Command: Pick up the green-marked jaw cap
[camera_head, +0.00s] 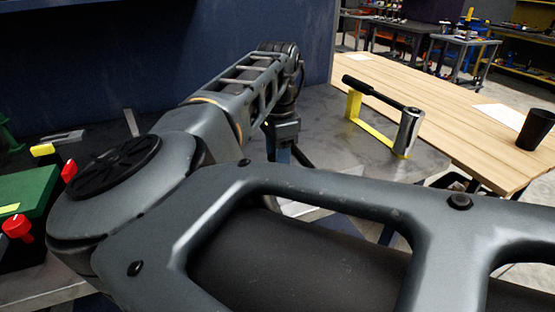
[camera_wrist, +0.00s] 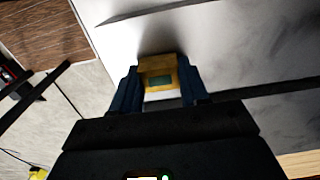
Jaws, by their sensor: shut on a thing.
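The green-marked jaw cap (camera_wrist: 156,66) is a small yellow block with a dark green patch, seen in the wrist view at the upper middle. My gripper (camera_wrist: 162,88) is shut on it, one blue finger on each side. The cap is close to a grey metal surface (camera_wrist: 235,45); whether it touches that surface I cannot tell. In the head view the end of my arm points down behind my own arm links, and the cap is hidden there.
A wooden table (camera_head: 440,108) with a black cup (camera_head: 535,129) lies at right. A green box (camera_head: 25,190) and red knob (camera_head: 17,227) are at left.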

